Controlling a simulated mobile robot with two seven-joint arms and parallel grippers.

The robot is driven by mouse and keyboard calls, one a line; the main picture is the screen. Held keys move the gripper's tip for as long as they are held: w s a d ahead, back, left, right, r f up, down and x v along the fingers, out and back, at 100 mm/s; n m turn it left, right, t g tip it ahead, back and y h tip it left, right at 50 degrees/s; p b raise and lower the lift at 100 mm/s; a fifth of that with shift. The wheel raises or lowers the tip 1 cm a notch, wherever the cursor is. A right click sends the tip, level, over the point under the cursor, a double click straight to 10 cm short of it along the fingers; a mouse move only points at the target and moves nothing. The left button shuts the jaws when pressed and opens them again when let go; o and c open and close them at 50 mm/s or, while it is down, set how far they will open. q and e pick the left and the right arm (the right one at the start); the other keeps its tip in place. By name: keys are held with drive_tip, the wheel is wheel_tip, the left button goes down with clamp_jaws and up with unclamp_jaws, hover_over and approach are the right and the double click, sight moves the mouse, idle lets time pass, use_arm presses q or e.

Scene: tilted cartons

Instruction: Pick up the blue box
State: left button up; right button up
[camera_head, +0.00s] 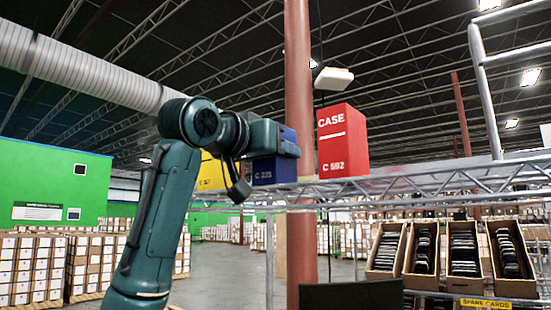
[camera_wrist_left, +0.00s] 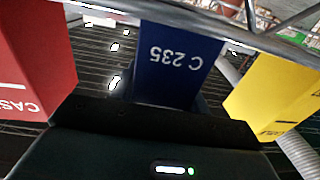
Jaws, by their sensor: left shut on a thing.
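The blue box (camera_head: 265,172), marked C 235, is on the wire shelf (camera_head: 400,187) in the head view, between a yellow box (camera_head: 211,172) and a taller red box (camera_head: 343,140). My left gripper (camera_head: 288,145) is at the blue box and covers its upper part. I cannot tell whether the box touches the shelf. My right gripper is not in view.
The red box (camera_wrist_left: 32,65) and yellow box (camera_wrist_left: 275,95) flank the blue one closely in the wrist view. A red-brown column (camera_head: 299,80) stands behind the shelf. Tilted cartons (camera_head: 463,255) of dark items sit below at right.

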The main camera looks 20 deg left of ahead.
use_arm(q)
drive_tip(key=shift+c, duration=1.6)
drive_tip(key=shift+r, duration=0.15)
